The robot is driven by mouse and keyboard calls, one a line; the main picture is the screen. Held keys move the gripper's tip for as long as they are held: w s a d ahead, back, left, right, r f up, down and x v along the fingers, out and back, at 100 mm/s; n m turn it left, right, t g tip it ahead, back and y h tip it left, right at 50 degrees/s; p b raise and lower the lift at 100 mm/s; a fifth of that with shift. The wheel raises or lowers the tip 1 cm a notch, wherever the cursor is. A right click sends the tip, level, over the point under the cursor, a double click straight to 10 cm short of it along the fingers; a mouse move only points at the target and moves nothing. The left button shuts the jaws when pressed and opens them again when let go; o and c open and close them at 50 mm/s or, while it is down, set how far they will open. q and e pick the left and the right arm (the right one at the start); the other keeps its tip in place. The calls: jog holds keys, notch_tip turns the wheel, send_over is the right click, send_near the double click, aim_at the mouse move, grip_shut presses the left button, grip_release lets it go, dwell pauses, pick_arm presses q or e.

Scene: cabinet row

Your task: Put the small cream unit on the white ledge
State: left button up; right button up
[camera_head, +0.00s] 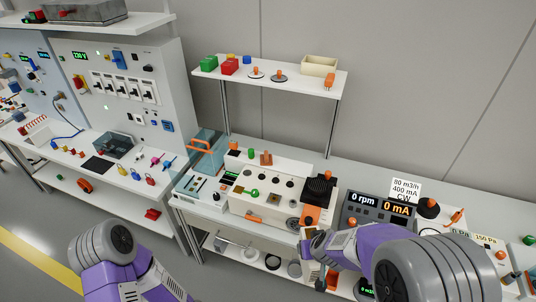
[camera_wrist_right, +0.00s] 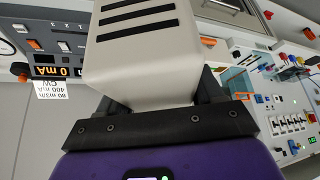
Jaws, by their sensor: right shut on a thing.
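The small cream unit (camera_wrist_right: 138,55) fills the middle of the right wrist view, a cream box with black slots on its face. My right gripper (camera_wrist_right: 150,115) is shut on it, with a dark finger at each side. In the head view my right gripper (camera_head: 310,246) is low, at the front edge of the bench; the unit is hard to make out there. The white ledge (camera_head: 300,83) is a raised shelf on metal posts behind the bench, above and left of this gripper. Only my left arm shows at lower left; its gripper is out of view.
The ledge carries green and red blocks (camera_head: 229,67), small round-based items and a cream bin (camera_head: 320,65) at its right; its front strip has bare room. A black device (camera_head: 319,188) and a display panel (camera_head: 380,208) stand on the bench near my right arm.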

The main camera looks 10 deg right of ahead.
jog(key=shift+a+f+b, duration=0.15)
jog(key=shift+b, duration=0.15)
jog(key=shift+w+a+f, duration=0.2)
jog(key=shift+f, duration=0.2)
jog(key=shift+d+r, duration=0.1)
jog(key=shift+r, duration=0.1)
